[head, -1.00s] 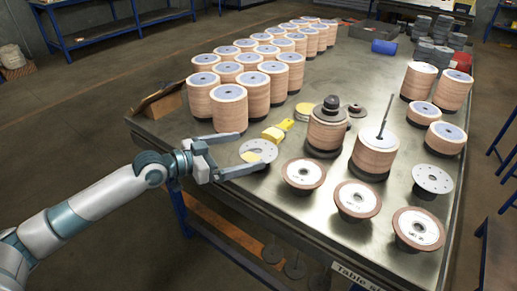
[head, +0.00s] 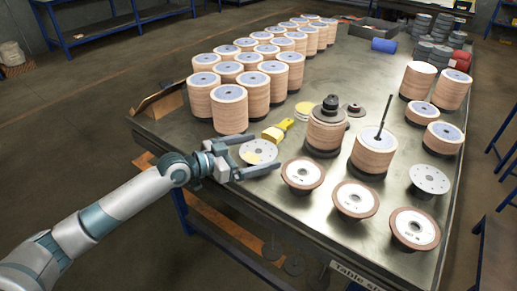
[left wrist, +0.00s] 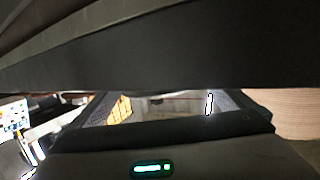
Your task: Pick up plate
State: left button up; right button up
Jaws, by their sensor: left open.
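The plate is a flat grey metal disc with small holes (head: 262,146) lying near the table's left front edge, with a pale yellow patch on its lower left part. My left gripper (head: 258,153) is open, low at the table edge, with one finger along the far side of the plate and the other along its near side. The plate lies between the fingers; whether they touch it I cannot tell. In the left wrist view dark gripper parts (left wrist: 180,122) fill most of the picture and the plate cannot be made out. My right gripper is not in view.
A yellow-handled brush (head: 277,131) lies just beyond the plate. Tall stacks of flap discs (head: 229,109) stand behind it. Several loose discs (head: 303,174) lie to the right, near a stack with a dark hub (head: 327,132). The metal table (head: 300,222) has bare room in front.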

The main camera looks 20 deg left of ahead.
pick_arm(q)
jog(key=shift+w+d+f, duration=0.1)
jog(key=shift+w+d, duration=0.1)
dwell(0.4)
jog(key=c, duration=1)
